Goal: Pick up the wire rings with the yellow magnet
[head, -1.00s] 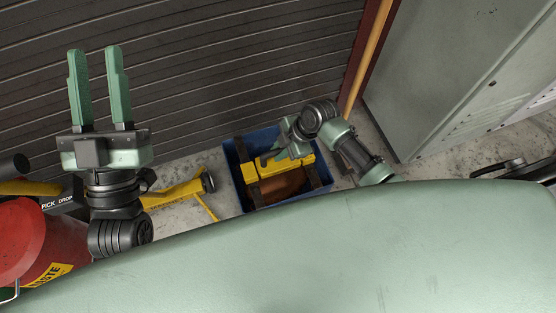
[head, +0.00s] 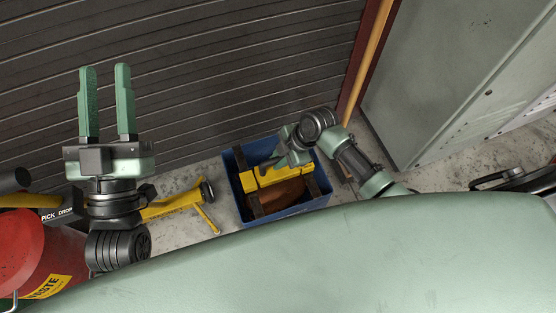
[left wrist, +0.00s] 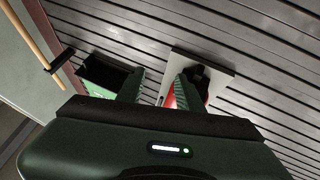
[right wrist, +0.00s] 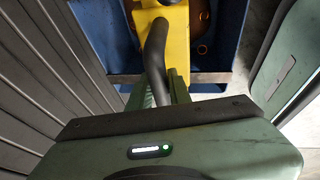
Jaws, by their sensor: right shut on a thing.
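The yellow magnet (head: 264,179) is a bar with a dark handle, in or just over the blue bin (head: 240,200) in the head view. My right gripper (head: 284,158) is shut on the handle (right wrist: 157,45), which runs down between its fingers in the right wrist view. The magnet's yellow body (right wrist: 176,35) shows beyond it. Small copper-coloured ring shapes (right wrist: 203,48) lie beside the magnet inside the bin; how many, or whether they touch it, I cannot tell. My left gripper (head: 106,72) is open, empty and raised at the left, away from the bin.
A yellow stand-like object (head: 175,205) lies left of the bin. A slatted wall (head: 200,70) is behind; a grey cabinet (head: 430,80) is at right.

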